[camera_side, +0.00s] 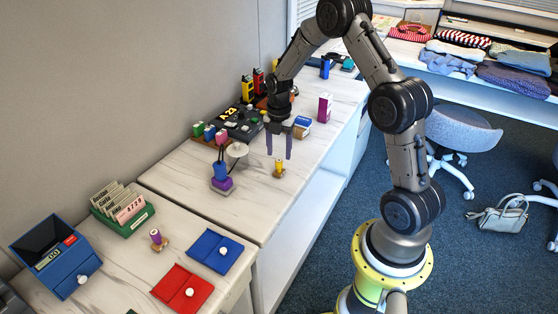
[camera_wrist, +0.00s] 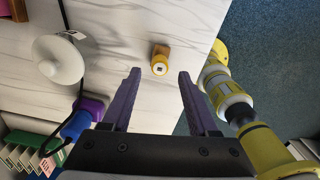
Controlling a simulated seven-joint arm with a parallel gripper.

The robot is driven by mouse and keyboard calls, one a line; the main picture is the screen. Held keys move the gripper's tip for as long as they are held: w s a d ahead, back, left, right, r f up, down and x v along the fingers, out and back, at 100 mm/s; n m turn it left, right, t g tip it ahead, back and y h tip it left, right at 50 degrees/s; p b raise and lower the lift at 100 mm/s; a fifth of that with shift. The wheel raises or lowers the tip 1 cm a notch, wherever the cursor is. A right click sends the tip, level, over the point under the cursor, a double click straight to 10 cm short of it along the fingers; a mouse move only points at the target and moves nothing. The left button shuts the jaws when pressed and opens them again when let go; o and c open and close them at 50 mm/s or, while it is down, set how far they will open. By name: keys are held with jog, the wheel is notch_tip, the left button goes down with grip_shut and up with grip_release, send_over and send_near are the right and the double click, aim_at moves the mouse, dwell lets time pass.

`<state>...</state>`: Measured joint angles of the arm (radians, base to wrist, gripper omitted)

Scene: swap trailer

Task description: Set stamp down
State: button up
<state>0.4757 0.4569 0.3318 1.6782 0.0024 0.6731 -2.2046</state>
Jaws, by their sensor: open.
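A small stamp with a yellow handle and wooden base (camera_side: 279,168) stands upright on the white marbled desk, near its right edge. In the wrist view the yellow stamp (camera_wrist: 160,62) shows just beyond and between the fingertips. My gripper (camera_side: 279,156) points down with its purple fingers spread, above the stamp. In the wrist view my gripper (camera_wrist: 160,73) is open with nothing between the fingers. A second stamp with a purple handle (camera_side: 156,238) stands on the nearer desk part.
A white lamp head (camera_side: 236,151) and a blue-purple block (camera_side: 221,178) stand left of the gripper. A red pad (camera_side: 180,290), a blue pad (camera_side: 212,250), a card tray (camera_side: 145,218) and a blue box (camera_side: 62,272) are nearer. The desk around the yellow stamp is clear.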

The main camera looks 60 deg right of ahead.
aim_at(279, 160)
jog(key=s+a+r+m+t, duration=0.1)
jog(key=s+a+r+m, duration=0.1)
jog(key=a+r+m, duration=0.3)
jog(key=s+a+r+t, duration=0.1)
jog(key=s+a+r, duration=0.1)
jog(key=r, duration=0.6)
jog(key=s+a+r+m, duration=0.3)
jog(key=a+r, duration=0.1)
jog(key=r, duration=0.2)
jog(key=s+a+r+m+t, duration=0.1)
jog(key=s+a+m, duration=0.3)
jog(key=s+m, duration=0.2)
jog(key=s+a+r+m+t, duration=0.2)
jog(key=s+a+m, duration=0.3)
jog(key=s, duration=0.4)
jog(key=shift+s+r+m+t, duration=0.25)
jog(key=shift+m+t, duration=0.05)
jog(key=shift+m, duration=0.1)
